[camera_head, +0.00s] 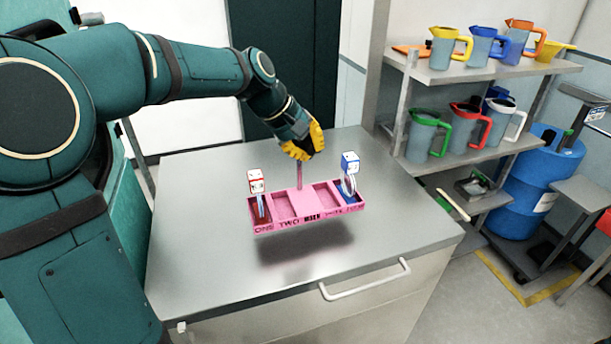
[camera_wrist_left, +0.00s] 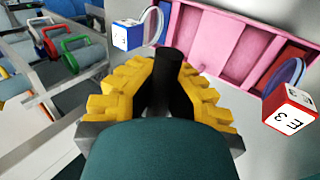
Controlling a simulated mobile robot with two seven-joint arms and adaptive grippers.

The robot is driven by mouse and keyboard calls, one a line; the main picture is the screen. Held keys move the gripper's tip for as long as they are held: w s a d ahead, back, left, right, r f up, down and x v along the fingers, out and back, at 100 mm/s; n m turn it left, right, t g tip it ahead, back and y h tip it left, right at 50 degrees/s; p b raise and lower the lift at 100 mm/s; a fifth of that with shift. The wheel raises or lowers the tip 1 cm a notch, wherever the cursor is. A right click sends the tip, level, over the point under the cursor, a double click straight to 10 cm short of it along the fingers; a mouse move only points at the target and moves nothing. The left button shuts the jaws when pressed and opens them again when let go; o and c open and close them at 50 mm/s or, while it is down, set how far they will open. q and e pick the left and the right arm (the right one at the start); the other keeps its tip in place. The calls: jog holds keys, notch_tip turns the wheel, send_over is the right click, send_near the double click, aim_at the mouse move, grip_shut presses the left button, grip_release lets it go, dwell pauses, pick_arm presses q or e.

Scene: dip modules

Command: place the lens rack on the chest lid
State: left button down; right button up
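The lens rack (camera_head: 305,208) is a pink tray with several compartments, lettering on its front side and a thin upright post. It hangs level above the chest lid (camera_head: 205,220), a grey metal top, with its shadow on the lid apart from it. A red-and-white cube piece (camera_head: 256,183) stands in its left end compartment and a blue-and-white one (camera_head: 349,163) in its right end. My left gripper (camera_head: 303,160), with yellow fingers, is shut on the top of the rack's post. The left wrist view also shows the rack (camera_wrist_left: 220,35) beyond the fingers. My right gripper is not in view.
A white handle (camera_head: 365,281) sits on the chest's front. The lid is bare around the rack's shadow. A shelf (camera_head: 480,72) with several coloured jugs stands close on the right, with a blue drum (camera_head: 525,190) beside it.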

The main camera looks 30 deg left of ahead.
pick_arm(q)
jog(key=b, duration=0.2)
send_over(309, 199)
jog(key=shift+f, duration=3.1)
jog(key=c, duration=1.7)
grip_release()
jog(key=shift+f, duration=0.1)
jog(key=o, duration=0.6)
jog(key=shift+c, duration=0.2)
jog(key=shift+r+p, duration=0.35)
jog(key=shift+r, duration=0.05)
jog(key=p+v, duration=0.2)
jog(key=v, duration=0.9)
jog(key=shift+s+a+r+p, duration=0.15)
jog(key=shift+s+r+p, duration=0.05)
jog(key=shift+r+p, duration=0.1)
